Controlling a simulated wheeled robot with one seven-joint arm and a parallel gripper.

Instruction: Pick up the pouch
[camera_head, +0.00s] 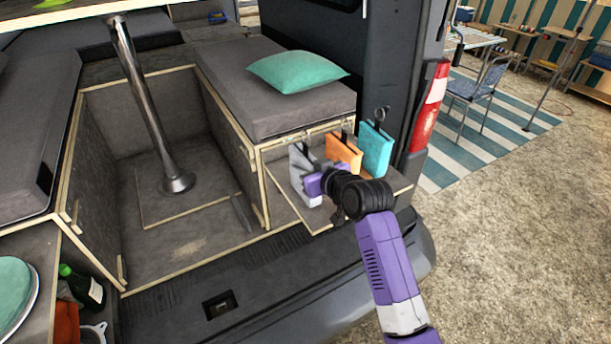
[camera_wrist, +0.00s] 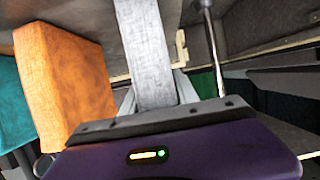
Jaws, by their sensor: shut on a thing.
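Three pouches hang in a row at the end of the right bench: a light grey pouch (camera_head: 300,163), an orange pouch (camera_head: 345,152) and a teal pouch (camera_head: 376,152). My gripper (camera_head: 313,184) is at the grey pouch, the leftmost one, and is shut on it. In the wrist view the grey pouch (camera_wrist: 148,50) runs up from between the fingers (camera_wrist: 155,98). The orange pouch (camera_wrist: 65,75) stands close to its left there, with the teal pouch (camera_wrist: 12,105) at the left edge. My wrist hides part of the area below the pouches.
The bench (camera_head: 270,100) carries a turquoise cushion (camera_head: 298,71). A metal table leg (camera_head: 147,105) rises from the van floor. A green bottle (camera_head: 82,287) and a plate (camera_head: 15,290) are at the lower left. Open gravel (camera_head: 520,230) lies to the right.

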